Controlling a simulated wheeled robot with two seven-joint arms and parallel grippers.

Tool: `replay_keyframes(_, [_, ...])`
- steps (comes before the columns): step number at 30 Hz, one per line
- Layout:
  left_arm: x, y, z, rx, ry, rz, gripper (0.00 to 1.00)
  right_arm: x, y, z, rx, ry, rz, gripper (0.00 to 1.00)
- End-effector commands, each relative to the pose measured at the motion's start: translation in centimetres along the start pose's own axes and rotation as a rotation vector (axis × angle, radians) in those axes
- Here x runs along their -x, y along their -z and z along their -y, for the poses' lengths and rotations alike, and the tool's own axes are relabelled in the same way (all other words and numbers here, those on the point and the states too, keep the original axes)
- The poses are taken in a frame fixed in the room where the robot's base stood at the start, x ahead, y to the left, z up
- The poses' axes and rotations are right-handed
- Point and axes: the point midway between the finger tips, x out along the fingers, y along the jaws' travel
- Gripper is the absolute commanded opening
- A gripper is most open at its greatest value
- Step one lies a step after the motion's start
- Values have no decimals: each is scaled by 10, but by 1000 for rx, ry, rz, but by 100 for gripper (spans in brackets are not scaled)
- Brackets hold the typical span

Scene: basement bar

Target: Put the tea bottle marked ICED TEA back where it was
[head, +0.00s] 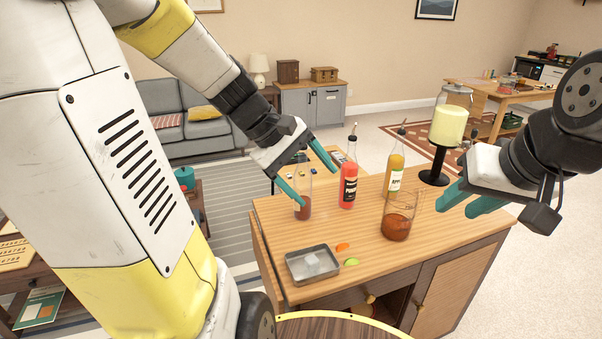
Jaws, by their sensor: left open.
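A clear bottle with brown liquid in its lower part (303,209) stands upright on the wooden bar cabinet (335,236), near its left edge. No ICED TEA mark is readable on it; the gripper covers part of it. My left gripper (318,184) is open, with one teal finger in front of the bottle's left side and the other to its right, near the red bottle. I cannot tell whether the fingers touch the brown bottle. My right gripper (456,210) is open and empty above the cabinet's right end.
A red bottle (348,187), a yellow bottle (394,174) and a glass of brown drink (397,228) stand on the cabinet top. A metal tray (292,271) with ice, an orange piece (343,247) and a green piece (352,262) lie in front. A pale cylinder on a black stand (435,160) is behind.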

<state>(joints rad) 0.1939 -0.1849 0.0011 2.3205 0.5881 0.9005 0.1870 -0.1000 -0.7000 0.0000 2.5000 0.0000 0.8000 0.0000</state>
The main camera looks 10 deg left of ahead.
Motion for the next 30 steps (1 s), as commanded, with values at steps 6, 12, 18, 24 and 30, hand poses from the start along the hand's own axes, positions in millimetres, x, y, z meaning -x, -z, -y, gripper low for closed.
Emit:
replay_keyframes(6, [45, -49, 25, -577, 152, -212, 75, 0, 0, 0, 0, 0, 0, 36])
replay_keyframes(12, [69, -59, 38, -861, 232, -342, 75, 0, 0, 0, 0, 0, 0, 36])
replay_keyframes(18, [74, -60, 41, -922, 253, -372, 75, 0, 0, 0, 0, 0, 0, 36])
replay_keyframes(24, [74, -60, 41, -919, 252, -371, 75, 0, 0, 0, 0, 0, 0, 36])
replay_keyframes(30, [74, -60, 41, -917, 252, -370, 75, 0, 0, 0, 0, 0, 0, 36])
